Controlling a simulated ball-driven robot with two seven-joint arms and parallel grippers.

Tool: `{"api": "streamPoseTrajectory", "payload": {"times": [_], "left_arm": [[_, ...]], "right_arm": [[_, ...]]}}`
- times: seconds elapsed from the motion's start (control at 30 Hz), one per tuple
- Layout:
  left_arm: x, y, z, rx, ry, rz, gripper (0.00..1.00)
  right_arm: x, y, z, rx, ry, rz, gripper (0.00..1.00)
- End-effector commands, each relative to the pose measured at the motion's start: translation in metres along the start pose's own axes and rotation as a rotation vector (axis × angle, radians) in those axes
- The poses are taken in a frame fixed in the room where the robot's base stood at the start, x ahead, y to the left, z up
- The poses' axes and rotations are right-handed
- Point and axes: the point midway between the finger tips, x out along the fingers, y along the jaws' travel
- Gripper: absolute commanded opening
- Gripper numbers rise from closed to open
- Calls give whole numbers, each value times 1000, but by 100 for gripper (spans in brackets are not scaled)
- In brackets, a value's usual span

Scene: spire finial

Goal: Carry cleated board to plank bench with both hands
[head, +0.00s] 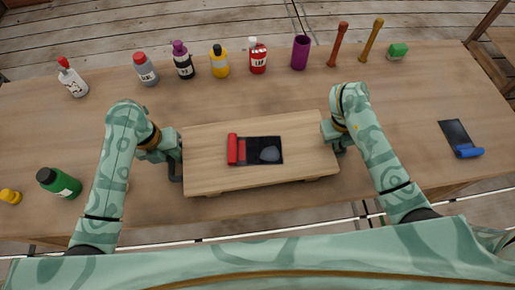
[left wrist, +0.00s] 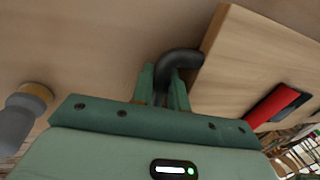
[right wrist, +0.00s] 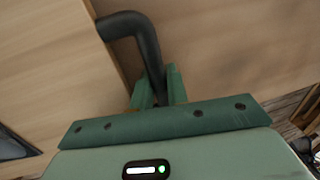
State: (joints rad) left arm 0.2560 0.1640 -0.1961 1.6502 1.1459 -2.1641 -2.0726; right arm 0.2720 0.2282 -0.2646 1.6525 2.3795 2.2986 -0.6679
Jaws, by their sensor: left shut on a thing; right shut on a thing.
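The cleated board (head: 210,175) is a pale wooden slab at the middle of the brown table, with cleats under its front edge and a dark handle at each end. It looks level; I cannot tell whether it rests on the table or hangs just above it. My left gripper (head: 174,158) is shut on the left handle, a bent dark bar that shows in the left wrist view (left wrist: 178,62). My right gripper (head: 336,137) is shut on the right handle, which shows in the right wrist view (right wrist: 140,40). A red roller (head: 232,149) and a black plate (head: 270,142) lie on the board.
A green bottle (head: 60,183) lies at left. Wooden slats (head: 492,65) stand beyond the right end.

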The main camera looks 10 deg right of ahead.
Motion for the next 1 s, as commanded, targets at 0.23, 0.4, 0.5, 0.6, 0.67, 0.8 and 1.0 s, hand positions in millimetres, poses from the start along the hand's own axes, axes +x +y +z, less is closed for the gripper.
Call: {"api": "streamPoseTrajectory", "payload": {"times": [0.23, 0.4, 0.5, 0.6, 0.67, 0.8, 1.0], "left_arm": [[-1, 0, 1, 0, -2, 0, 0], [-2, 0, 1, 0, -5, -1, 0], [-4, -1, 1, 0, -5, -1, 0], [-10, -2, 1, 1, -8, -1, 0], [-15, -3, 2, 1, -10, -2, 0], [-32, -6, 2, 3, -17, -2, 0], [-55, -11, 3, 5, -27, -3, 0]], "right_arm": [[-1, 0, 1, 0, -3, -1, 0], [-2, -1, 1, 1, -5, -1, 0], [-4, -1, 1, 1, -6, -1, 0], [-10, -2, 2, 1, -8, -1, 0], [-15, -3, 2, 2, -10, -1, 0], [-32, -7, 2, 3, -17, -2, 0], [-55, -12, 3, 5, -27, -3, 0]]}}
